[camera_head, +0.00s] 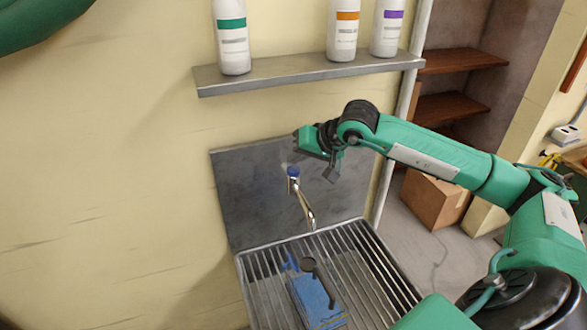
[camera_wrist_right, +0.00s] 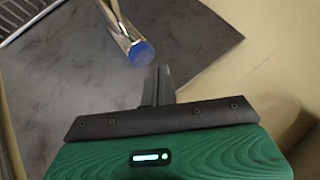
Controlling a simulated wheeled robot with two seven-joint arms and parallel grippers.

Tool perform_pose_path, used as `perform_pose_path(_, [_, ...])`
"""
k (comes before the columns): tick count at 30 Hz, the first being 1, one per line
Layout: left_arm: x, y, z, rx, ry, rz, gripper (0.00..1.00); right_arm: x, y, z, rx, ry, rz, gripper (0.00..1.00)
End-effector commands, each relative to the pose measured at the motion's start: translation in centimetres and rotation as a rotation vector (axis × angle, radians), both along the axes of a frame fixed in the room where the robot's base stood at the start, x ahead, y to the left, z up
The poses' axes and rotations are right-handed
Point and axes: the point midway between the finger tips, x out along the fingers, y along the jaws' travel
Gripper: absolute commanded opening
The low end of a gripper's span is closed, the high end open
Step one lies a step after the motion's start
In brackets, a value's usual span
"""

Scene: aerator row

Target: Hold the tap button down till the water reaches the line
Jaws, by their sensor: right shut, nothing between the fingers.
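The tap (camera_head: 305,205) is a chrome spout in front of a dark grey backing panel. Its blue round button (camera_head: 293,171) sits at the top; it also shows in the right wrist view (camera_wrist_right: 141,53). My right gripper (camera_head: 331,176) is shut and empty, to the right of the button. In the right wrist view its closed fingers (camera_wrist_right: 159,83) point toward the button, with a small gap in the picture; I cannot tell the depth between them. I can make out no running water, water level or fill line. My left gripper is not in view.
Below the tap is a slatted metal drain rack (camera_head: 370,275). A blue flat item (camera_head: 312,300) and a dark round-headed item (camera_head: 308,264) are on or under it. A shelf (camera_head: 290,73) with white bottles (camera_head: 233,40) is above. A cardboard box (camera_head: 435,198) stands right.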

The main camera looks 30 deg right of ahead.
Motion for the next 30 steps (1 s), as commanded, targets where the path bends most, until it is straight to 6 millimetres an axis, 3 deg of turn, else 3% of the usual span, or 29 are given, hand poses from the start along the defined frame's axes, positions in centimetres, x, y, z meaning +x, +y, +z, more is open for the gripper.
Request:
perform_pose_path(20, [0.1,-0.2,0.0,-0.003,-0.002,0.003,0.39,0.0,0.0,0.0,0.000,0.000,0.000,0.00])
perform_pose_path(30, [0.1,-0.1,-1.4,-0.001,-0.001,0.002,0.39,0.0,0.0,-0.9,0.000,-0.001,-0.001,0.00])
